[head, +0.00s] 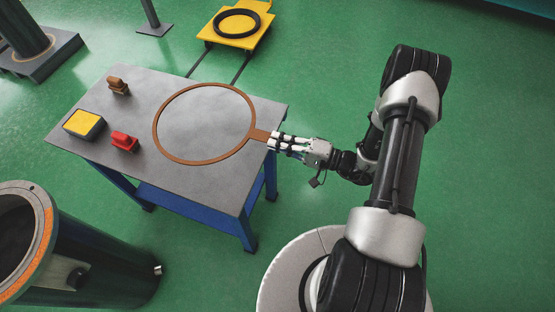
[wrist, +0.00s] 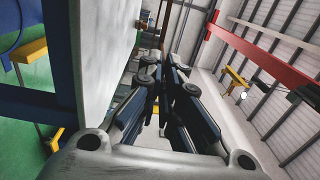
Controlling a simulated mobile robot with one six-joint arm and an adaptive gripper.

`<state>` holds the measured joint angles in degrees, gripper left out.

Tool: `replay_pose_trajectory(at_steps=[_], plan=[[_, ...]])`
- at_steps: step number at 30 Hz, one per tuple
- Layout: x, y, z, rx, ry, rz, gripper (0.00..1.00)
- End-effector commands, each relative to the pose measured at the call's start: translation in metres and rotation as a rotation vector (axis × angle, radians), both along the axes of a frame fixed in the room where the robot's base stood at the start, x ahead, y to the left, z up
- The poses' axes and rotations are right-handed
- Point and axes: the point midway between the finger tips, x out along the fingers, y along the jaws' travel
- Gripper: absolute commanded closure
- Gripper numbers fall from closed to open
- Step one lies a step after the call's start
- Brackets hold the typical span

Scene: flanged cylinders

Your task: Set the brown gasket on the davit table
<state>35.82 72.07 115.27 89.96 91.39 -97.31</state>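The brown gasket (head: 157,112) is a large thin ring with a short tab on its right, seen in the head view. It appears flat, over the grey-topped table (head: 225,188) with blue legs; I cannot tell whether it touches the top. My gripper (head: 271,139) is at the table's right edge, its fingertips closed together at the tab. In the wrist view the dark fingers of my gripper (wrist: 160,75) converge, with the grey tabletop (wrist: 105,55) close on the left. The gasket is not clear there. No label shows which surface is the davit table.
A brown fitting (head: 118,86), a yellow-topped box (head: 83,124) and a red part (head: 125,141) stand on the table's left side. A yellow platform (head: 215,34) behind bears a black ring (head: 237,22). A large flanged cylinder (head: 100,265) stands at front left. Green floor is clear at right.

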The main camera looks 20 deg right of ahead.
Motion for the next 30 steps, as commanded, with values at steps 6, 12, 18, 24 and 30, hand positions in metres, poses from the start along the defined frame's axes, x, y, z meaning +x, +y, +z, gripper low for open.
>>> replay_pose_trajectory(at_steps=[6,12,18,24,30], plan=[[0.000,0.000,-0.041,0.001,-0.002,0.000,1.00],[0.000,0.000,-0.053,0.002,-0.001,-0.001,1.00],[0.000,0.000,-0.084,0.001,-0.001,-0.001,1.00],[0.000,0.000,-0.088,0.001,-0.002,-0.001,1.00],[0.000,0.000,-0.090,0.001,-0.001,-0.001,1.00]])
